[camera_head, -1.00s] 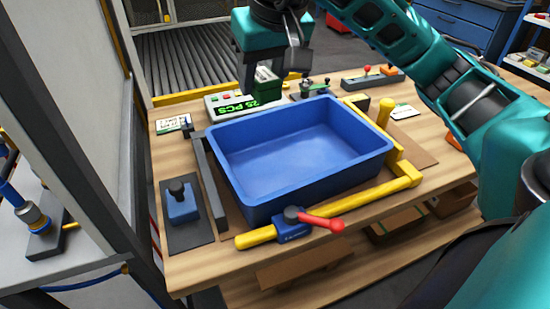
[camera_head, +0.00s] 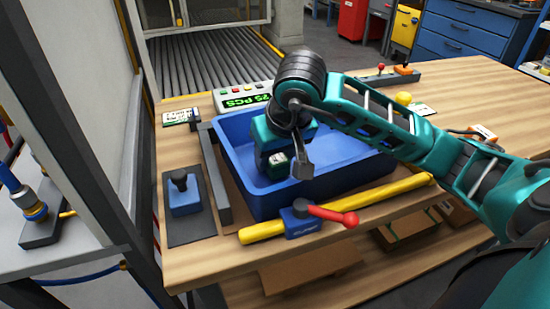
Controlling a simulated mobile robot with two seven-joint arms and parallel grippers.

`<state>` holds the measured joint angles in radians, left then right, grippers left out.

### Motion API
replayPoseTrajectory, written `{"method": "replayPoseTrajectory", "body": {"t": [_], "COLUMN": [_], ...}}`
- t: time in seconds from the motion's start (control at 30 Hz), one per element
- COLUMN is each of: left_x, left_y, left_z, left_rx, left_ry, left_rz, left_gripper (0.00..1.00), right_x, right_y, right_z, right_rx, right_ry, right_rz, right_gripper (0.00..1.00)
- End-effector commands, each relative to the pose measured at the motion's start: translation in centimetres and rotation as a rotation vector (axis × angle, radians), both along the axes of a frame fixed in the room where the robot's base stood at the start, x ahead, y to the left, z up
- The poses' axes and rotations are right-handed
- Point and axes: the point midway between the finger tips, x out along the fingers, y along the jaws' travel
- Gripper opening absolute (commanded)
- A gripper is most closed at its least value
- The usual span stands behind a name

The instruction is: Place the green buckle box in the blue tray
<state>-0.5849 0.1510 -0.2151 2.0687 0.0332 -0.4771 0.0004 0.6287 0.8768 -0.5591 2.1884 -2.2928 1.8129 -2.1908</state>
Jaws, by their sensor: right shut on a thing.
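The blue tray (camera_head: 340,179) sits on the wooden workbench and looks empty inside where I can see it. My right gripper (camera_head: 290,166) is over the tray's left-middle part, pointing down. It is shut on the green buckle box (camera_head: 277,163), a small dark green box with a pale label. The box appears at or below the tray's rim level; I cannot tell whether it touches the tray floor. My arm hides the tray's back and right parts. My left gripper is not in view.
A yellow bar with a blue clamp (camera_head: 300,218) and red handle runs along the tray's front. A dark grey bar (camera_head: 214,172) stands along its left side, beside a blue block with a black knob (camera_head: 183,193). A counter display (camera_head: 243,98) stands behind.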

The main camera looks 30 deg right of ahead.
Motion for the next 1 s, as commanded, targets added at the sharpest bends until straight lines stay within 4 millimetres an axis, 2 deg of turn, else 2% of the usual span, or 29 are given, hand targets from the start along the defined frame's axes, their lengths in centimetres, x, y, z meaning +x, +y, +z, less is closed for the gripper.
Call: {"method": "replayPoseTrajectory", "body": {"t": [0.4,0.43,0.7,1.0], "left_x": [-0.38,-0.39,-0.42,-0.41], "left_y": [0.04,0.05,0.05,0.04], "left_z": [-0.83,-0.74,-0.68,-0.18], "left_rx": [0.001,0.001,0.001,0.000], "left_ry": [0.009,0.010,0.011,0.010], "left_rz": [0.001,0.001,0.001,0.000], "left_gripper": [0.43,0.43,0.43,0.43], "right_x": [0.05,0.04,0.02,0.00], "right_y": [-0.04,-0.03,0.00,0.02], "right_z": [-0.69,-0.60,-0.55,-0.13], "right_rx": [0.000,0.000,0.000,0.001], "right_ry": [-0.003,-0.002,-0.001,0.000], "right_rz": [0.000,0.000,0.000,0.000], "right_gripper": [0.11,0.48,0.72,0.72]}}
